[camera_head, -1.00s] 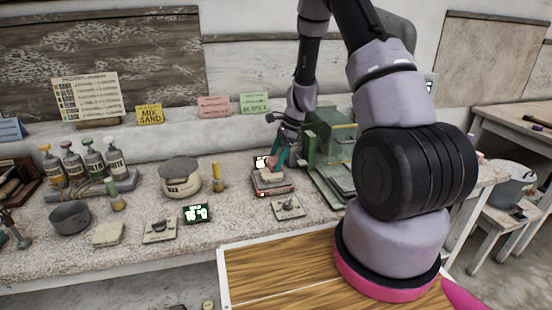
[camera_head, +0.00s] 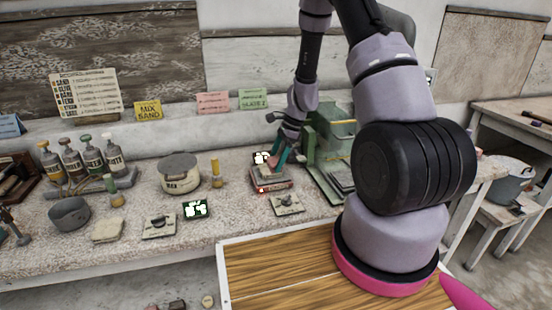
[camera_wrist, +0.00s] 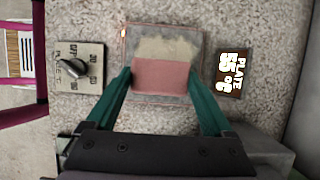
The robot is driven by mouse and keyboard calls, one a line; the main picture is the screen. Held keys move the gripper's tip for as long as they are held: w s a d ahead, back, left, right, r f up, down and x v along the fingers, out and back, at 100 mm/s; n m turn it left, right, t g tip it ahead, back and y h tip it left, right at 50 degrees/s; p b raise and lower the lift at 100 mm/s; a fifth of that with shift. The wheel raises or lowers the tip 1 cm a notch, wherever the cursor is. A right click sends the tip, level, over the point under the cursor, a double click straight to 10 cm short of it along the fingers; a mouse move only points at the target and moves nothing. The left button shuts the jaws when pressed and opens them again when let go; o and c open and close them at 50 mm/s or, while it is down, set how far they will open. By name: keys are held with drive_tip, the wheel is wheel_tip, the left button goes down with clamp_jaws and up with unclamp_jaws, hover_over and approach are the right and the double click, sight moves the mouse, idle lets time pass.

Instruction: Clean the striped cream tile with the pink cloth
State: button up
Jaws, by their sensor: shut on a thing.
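My gripper (camera_wrist: 165,84) has its two teal fingers closed on the sides of a pink cloth (camera_wrist: 165,76). The cloth lies flat over the near part of a square grey plate (camera_wrist: 140,37). A cream, ragged-edged patch (camera_wrist: 167,47) shows on the plate just beyond the cloth; I cannot make out stripes, and the cloth hides what lies under it. In the head view my gripper (camera_head: 279,161) reaches down onto the low red-sided plate unit (camera_head: 272,188) on the counter, partly hiding its top.
A knob panel (camera_wrist: 79,69) is left of the plate and a lit display (camera_wrist: 232,73) right of it. A green machine (camera_head: 330,135) stands close to the right of my gripper.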

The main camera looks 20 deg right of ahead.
drive_tip(key=shift+w, duration=2.1)
drive_tip(key=shift+s, duration=0.15)
drive_tip(key=shift+s, duration=1.95)
drive_tip(key=shift+w, duration=2.1)
drive_tip(key=shift+r, duration=0.1)
drive_tip(key=shift+s+r, duration=0.35)
drive_tip(key=shift+s, duration=0.2)
drive_tip(key=shift+s+r, duration=0.35)
drive_tip(key=shift+s, duration=0.2)
